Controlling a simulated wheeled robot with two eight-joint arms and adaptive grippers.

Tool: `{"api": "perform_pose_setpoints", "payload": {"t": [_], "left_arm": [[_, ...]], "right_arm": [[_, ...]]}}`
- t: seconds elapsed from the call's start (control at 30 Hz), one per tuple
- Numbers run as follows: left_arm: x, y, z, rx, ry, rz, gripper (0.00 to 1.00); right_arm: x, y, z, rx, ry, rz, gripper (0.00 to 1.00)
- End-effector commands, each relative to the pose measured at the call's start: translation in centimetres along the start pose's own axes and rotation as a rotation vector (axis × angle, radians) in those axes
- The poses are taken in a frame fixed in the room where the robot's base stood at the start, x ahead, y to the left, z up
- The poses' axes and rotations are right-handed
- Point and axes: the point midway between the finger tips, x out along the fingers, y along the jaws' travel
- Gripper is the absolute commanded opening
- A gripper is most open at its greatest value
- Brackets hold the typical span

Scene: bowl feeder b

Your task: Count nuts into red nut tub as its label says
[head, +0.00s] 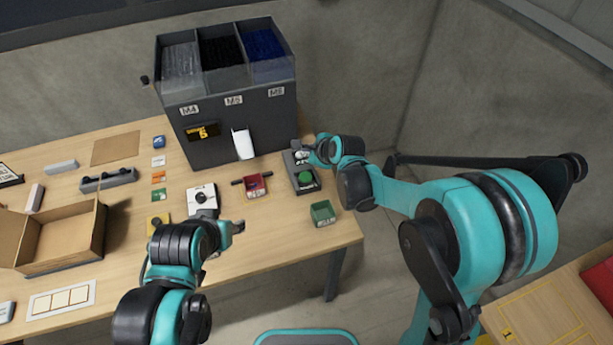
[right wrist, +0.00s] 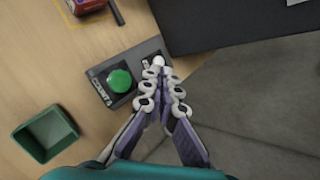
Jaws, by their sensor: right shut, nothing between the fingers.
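The red nut tub (head: 256,190) stands on the table in front of the feeder's white chute (head: 243,144); its edge also shows at the top of the right wrist view (right wrist: 90,5). I cannot make out its label or contents. The dark feeder (head: 215,125) has bins marked M4, M5 and M6 and a small yellow-lit display (head: 202,132). A control box beside it has a green button (right wrist: 120,80) and a white knob (right wrist: 158,61). My right gripper (right wrist: 163,72) is shut and empty, its fingertips at the white knob; contact is unclear. My left gripper (head: 238,227) is over the table's front; its fingers are unclear.
A green tub (head: 322,215) stands near the table's right front corner. A white device (head: 202,198) is left of the red tub. An open cardboard box (head: 62,238), a grey rack (head: 108,180) and coloured cards lie further left.

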Motion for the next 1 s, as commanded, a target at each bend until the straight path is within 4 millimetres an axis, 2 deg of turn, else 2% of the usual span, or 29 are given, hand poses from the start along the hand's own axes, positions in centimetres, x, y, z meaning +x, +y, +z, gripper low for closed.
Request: {"api": "perform_pose_setpoints", "payload": {"t": [0.27, 0.7, 1.0], "left_arm": [[1.1, 0.0, 0.8, 0.000, 0.000, 0.000, 0.40], [5.0, 0.0, 3.5, 0.000, 0.000, 0.000, 0.40], [5.6, 0.0, 4.0, 0.000, 0.000, 0.000, 0.40]], "right_arm": [[1.2, 0.9, -0.9, 0.000, 0.000, 0.000, 0.00], [5.5, 4.0, -4.0, -0.001, 0.000, 0.000, 0.00], [6.2, 4.5, -4.5, -0.001, 0.000, 0.000, 0.00]]}}
